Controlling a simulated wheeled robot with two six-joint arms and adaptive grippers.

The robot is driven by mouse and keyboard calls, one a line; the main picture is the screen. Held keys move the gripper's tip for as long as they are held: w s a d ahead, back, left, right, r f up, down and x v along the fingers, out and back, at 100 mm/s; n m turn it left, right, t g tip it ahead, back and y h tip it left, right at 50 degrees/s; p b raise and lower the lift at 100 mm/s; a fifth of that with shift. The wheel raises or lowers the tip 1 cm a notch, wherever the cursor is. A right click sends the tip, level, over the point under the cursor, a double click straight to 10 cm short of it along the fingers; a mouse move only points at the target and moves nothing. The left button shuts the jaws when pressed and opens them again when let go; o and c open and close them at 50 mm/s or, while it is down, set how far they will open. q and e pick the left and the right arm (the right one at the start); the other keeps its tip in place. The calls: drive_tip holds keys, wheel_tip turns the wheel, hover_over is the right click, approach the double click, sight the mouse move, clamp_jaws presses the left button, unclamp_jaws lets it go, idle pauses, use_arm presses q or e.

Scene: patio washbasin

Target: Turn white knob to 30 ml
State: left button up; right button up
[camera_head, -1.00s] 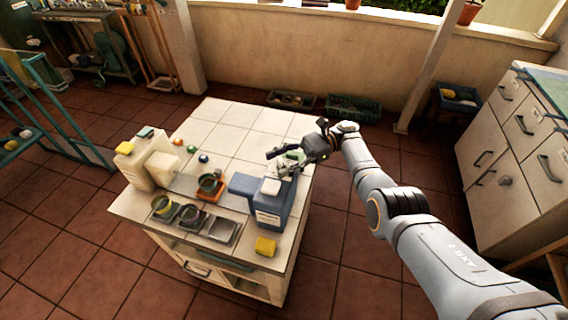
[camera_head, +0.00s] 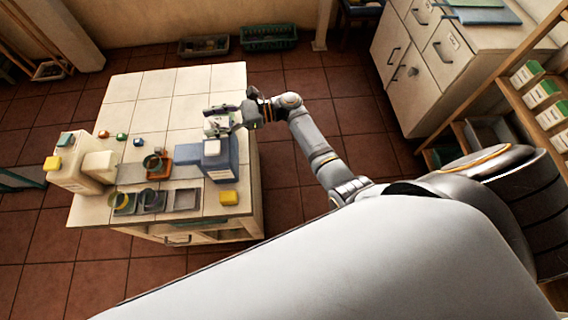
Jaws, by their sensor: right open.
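A blue dispenser (camera_head: 222,165) stands at the right side of the white tiled counter (camera_head: 160,85), with a white block-shaped top (camera_head: 212,147) that may be the white knob. I cannot read any ml marking. My right gripper (camera_head: 212,119) is open just behind the dispenser, its fingers spread and pointing left. A small pale patch shows between the fingers; I cannot tell whether it is a separate thing. A cream dispenser (camera_head: 75,170) stands at the counter's left end. My left gripper is not in view.
A dark cup (camera_head: 153,163) stands on an orange base (camera_head: 165,170) between the dispensers. The back of the counter is clear.

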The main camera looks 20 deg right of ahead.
drive_tip(key=shift+s+r+m+t+h+p, duration=0.15)
drive_tip(key=shift+r+m+t+h+p, duration=0.2)
drive_tip(key=shift+m+t+p, duration=0.6)
drive_tip(key=b, duration=0.1)
drive_tip(key=d+b, duration=0.1)
drive_tip(key=d+f+b, duration=0.1)
drive_tip(key=shift+s+n, duration=0.25)
drive_tip(key=b+v, duration=0.2)
drive_tip(key=v, duration=0.6)
use_arm(q)
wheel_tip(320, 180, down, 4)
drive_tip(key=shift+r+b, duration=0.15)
drive_tip(key=shift+b, duration=0.9)
use_arm(e)
drive_tip(key=s+d+f+n+h, duration=0.1)
drive_tip(key=s+d+f+h, duration=0.1)
drive_tip(key=f, duration=0.8)
drive_tip(key=s+d+f+n+h, duration=0.1)
drive_tip(key=s+d+f+h, duration=0.1)
drive_tip(key=f, duration=0.8)
drive_tip(key=s+d+f+n+h, duration=0.1)
drive_tip(key=f+h, duration=0.4)
drive_tip(key=f, duration=0.6)
drive_tip(key=shift+s+d, duration=0.55)
drive_tip(key=shift+d, duration=0.7)
drive_tip(key=shift+f, duration=0.1)
